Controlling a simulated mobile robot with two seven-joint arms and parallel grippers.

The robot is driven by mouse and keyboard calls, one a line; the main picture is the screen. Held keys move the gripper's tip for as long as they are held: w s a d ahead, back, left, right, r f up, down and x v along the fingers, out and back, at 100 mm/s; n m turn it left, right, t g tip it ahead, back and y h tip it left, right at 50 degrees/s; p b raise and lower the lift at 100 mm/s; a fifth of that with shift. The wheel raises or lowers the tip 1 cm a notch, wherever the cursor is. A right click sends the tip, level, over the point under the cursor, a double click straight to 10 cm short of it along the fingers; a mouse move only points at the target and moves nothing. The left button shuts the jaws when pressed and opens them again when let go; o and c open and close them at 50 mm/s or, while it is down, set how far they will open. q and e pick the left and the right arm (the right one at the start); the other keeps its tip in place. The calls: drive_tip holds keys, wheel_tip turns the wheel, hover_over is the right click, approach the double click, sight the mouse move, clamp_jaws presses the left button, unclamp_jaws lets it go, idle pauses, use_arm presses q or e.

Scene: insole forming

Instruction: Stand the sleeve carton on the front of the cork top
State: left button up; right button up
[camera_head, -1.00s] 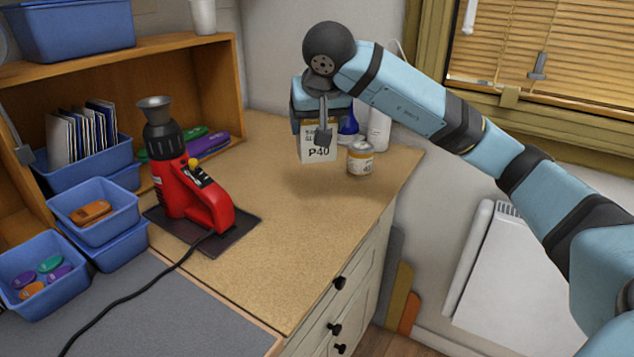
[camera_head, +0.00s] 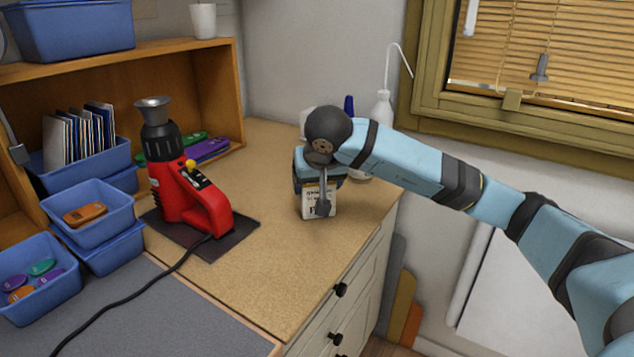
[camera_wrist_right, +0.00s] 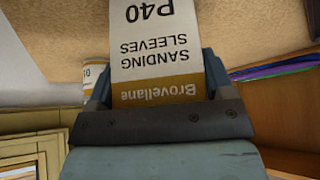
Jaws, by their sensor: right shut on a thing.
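The sleeve carton (camera_head: 311,207), white with a tan band and "Sanding Sleeves P40" lettering, is held between the jaws of my right gripper (camera_head: 322,200). In the right wrist view the carton (camera_wrist_right: 157,45) reaches out from the shut gripper (camera_wrist_right: 158,98), its lettering upside down. In the head view the carton looks upright over the front part of the cork top (camera_head: 268,270). I cannot tell whether its bottom touches the cork. A finger and the gripper body hide part of the carton. My left gripper is not in view.
A red heat tool (camera_head: 190,195) stands on a dark plate to the left, its cable running forward. Behind my right gripper are a mostly hidden can (camera_head: 361,176) and a white bottle (camera_head: 381,110). Blue bins (camera_head: 90,210) stand at the left. Cork in front of the carton is clear.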

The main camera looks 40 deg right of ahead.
drive_tip(key=shift+f, duration=0.15)
drive_tip(key=o, duration=0.9)
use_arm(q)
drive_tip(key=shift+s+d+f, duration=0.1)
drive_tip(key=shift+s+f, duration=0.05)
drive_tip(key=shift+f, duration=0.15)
use_arm(e)
drive_tip(key=shift+o, duration=0.5)
drive_tip(key=shift+s+r, duration=0.15)
drive_tip(key=shift+r, duration=0.4)
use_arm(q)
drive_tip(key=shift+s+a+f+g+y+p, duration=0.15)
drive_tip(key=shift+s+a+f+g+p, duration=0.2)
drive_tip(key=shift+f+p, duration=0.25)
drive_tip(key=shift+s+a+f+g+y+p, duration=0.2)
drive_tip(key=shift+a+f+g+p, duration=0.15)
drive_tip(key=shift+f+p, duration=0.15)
use_arm(e)
drive_tip(key=v, duration=1.1)
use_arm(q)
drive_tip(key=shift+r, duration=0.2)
use_arm(e)
drive_tip(key=shift+a, duration=0.15)
